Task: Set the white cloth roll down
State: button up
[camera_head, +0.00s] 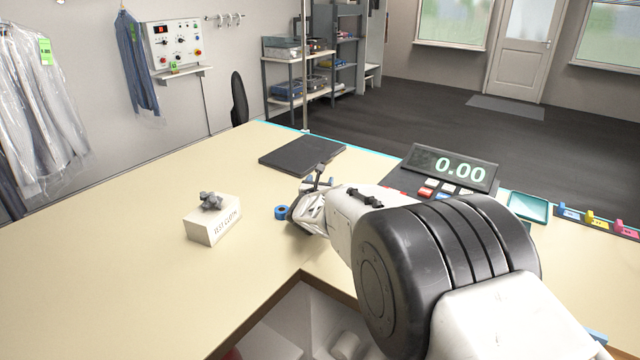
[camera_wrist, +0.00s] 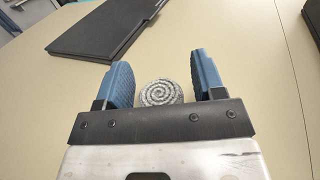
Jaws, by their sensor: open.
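The white cloth roll (camera_wrist: 161,93) shows its spiral end in the wrist view, between the two blue fingers of my gripper (camera_wrist: 165,77). The fingers are apart, with a visible gap on each side of the roll. The roll appears to be at the pale counter top (camera_wrist: 240,40); whether it rests fully on it I cannot tell from this angle. In the head view my gripper (camera_head: 319,183) is low over the counter, and I cannot make out the roll there.
A dark flat pad (camera_head: 302,155) lies just beyond my gripper. A register with a display (camera_head: 450,168) stands to the right. The counter's left part is clear.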

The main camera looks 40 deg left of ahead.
jog(key=shift+r, duration=0.2)
jog(key=shift+v, duration=6)
jog(key=shift+f, duration=0.15)
jog(key=shift+d, duration=0.1)
